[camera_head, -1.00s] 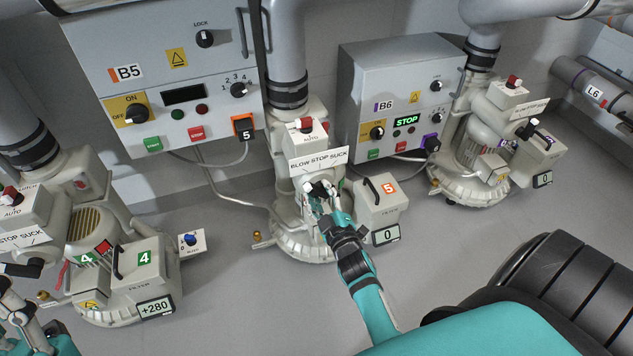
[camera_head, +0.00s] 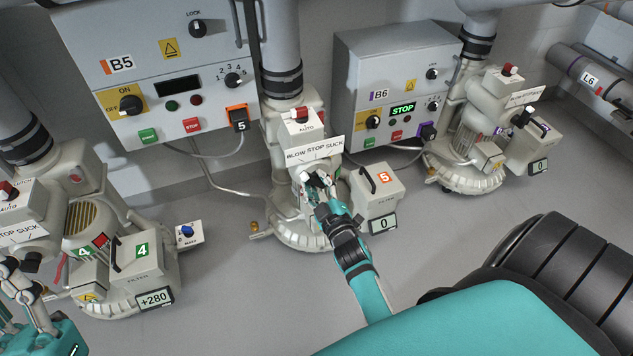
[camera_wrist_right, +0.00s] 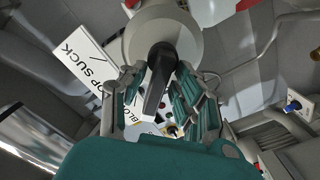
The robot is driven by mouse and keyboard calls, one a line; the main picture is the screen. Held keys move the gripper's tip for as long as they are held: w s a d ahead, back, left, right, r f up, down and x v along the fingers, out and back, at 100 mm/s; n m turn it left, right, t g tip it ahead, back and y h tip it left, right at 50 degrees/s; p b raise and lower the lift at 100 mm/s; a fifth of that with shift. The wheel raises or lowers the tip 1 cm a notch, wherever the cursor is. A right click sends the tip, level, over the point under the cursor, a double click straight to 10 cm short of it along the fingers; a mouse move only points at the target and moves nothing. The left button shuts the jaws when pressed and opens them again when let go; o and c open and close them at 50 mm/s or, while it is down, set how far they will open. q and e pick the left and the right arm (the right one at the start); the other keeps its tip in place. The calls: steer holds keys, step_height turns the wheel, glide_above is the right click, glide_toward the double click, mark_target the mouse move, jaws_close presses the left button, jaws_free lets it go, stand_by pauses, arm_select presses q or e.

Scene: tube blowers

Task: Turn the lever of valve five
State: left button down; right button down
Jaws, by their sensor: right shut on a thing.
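Valve five stands in the middle of the head view, with a white "BLOW STOP SUCK" plate (camera_head: 315,149) above its lever. My right gripper (camera_head: 318,182) is at the front of this valve, under the plate. In the right wrist view the black lever (camera_wrist_right: 157,82) lies between the two fingers of my right gripper (camera_wrist_right: 160,95), which is shut on it. In the head view the fingers mostly hide the lever. The filter box marked 5 (camera_head: 374,190) is just right of the gripper. My left gripper (camera_head: 22,285) is at the lower left edge, partly cut off; its opening is unclear.
Control box B5 (camera_head: 150,75) hangs behind on the left, and box B6 (camera_head: 395,75) on the right. The unit with filter box 4 (camera_head: 140,255) stands at the left. The display by filter five (camera_head: 383,223) reads 0. Grey floor (camera_head: 235,290) is clear in front.

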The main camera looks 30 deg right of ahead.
steer(key=shift+d+r+m+p, duration=0.2)
steer(key=shift+r+m+p, duration=0.15)
steer(key=shift+m+p, duration=0.55)
arm_select(q)
steer(key=w+f+g+y+p, duration=0.2)
steer(key=w+f+g+y, duration=0.1)
steer(key=w+f+g, duration=0.6)
arm_select(e)
steer(key=shift+d+m, duration=0.15)
steer(key=shift+m, duration=0.95)
steer(key=shift+d+r+m+p, duration=0.15)
steer(key=shift+m+p, duration=0.5)
steer(key=shift+m, duration=0.45)
steer(key=shift+d+m+p, duration=0.15)
steer(key=shift+m+p, duration=0.35)
steer(key=shift+m, duration=0.4)
arm_select(q)
steer(key=s+a+f+g+y, duration=0.1)
steer(key=s+f+g, duration=0.1)
steer(key=f+g, duration=0.2)
steer(key=s+a+f+g+y, duration=0.1)
steer(key=s+f+g+y, duration=0.1)
steer(key=f, duration=0.8)
steer(key=shift+s+a+f+n+g, duration=0.2)
steer(key=shift+s+n+g, duration=0.1)
steer(key=shift+g, duration=0.6)
arm_select(e)
steer(key=shift+s+m, duration=0.1)
steer(key=shift+m, duration=0.2)
steer(key=shift+d, duration=0.1)
